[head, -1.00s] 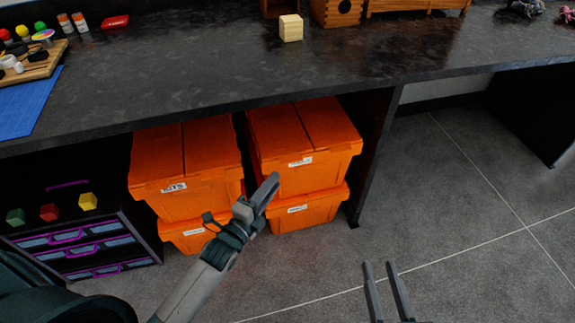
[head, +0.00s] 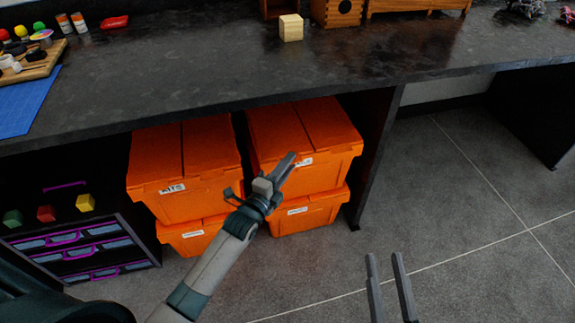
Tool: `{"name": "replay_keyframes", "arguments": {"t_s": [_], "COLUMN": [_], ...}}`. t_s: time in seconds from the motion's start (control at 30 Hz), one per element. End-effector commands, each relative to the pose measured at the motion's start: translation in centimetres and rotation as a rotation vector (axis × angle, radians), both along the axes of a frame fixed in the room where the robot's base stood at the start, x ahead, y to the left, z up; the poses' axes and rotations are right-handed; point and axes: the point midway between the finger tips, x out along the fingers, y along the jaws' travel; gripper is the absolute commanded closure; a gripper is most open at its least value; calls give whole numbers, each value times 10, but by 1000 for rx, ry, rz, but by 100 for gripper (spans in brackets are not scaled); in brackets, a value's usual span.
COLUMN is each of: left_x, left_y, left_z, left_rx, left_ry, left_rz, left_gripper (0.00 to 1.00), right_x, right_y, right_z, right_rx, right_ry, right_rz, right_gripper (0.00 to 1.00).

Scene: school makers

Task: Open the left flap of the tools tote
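Four-sided orange totes with two-flap lids stand stacked under the counter. The upper left tote (head: 200,205) is labelled KITS. The upper right tote (head: 325,178) has a label partly hidden by my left gripper, so I cannot read it as TOOLS. Its left flap (head: 275,130) and right flap (head: 328,122) lie flat and closed. My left gripper (head: 293,158) is in front of this tote's front rim, pointing up and right; its fingers look close together, nearly edge-on, and their gap is unclear. My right gripper (head: 385,256) is open and empty above the floor.
The dark counter (head: 230,85) overhangs the totes. A lower left tote (head: 192,238) and lower right tote (head: 310,212) support the upper ones. A dark side panel (head: 372,150) stands right of them. A drawer unit (head: 85,245) is at left. Floor at right is clear.

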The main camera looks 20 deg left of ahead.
Motion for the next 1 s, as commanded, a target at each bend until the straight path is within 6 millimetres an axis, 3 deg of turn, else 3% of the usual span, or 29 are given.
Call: {"name": "replay_keyframes", "arguments": {"t_s": [0.03, 0.1, 1.0], "left_x": [0, 0, 0], "left_y": [0, 0, 1], "left_z": [0, 0, 0], "left_rx": [0, 0, 1], "left_ry": [0, 0, 1], "left_rz": [0, 0, 1], "left_gripper": [86, 100, 100], "right_x": [0, 0, 0], "right_y": [0, 0, 0], "right_z": [0, 0, 0], "right_rx": [0, 0, 0], "right_ry": [0, 0, 0], "right_rz": [0, 0, 0], "right_gripper": [69, 69, 69]}}
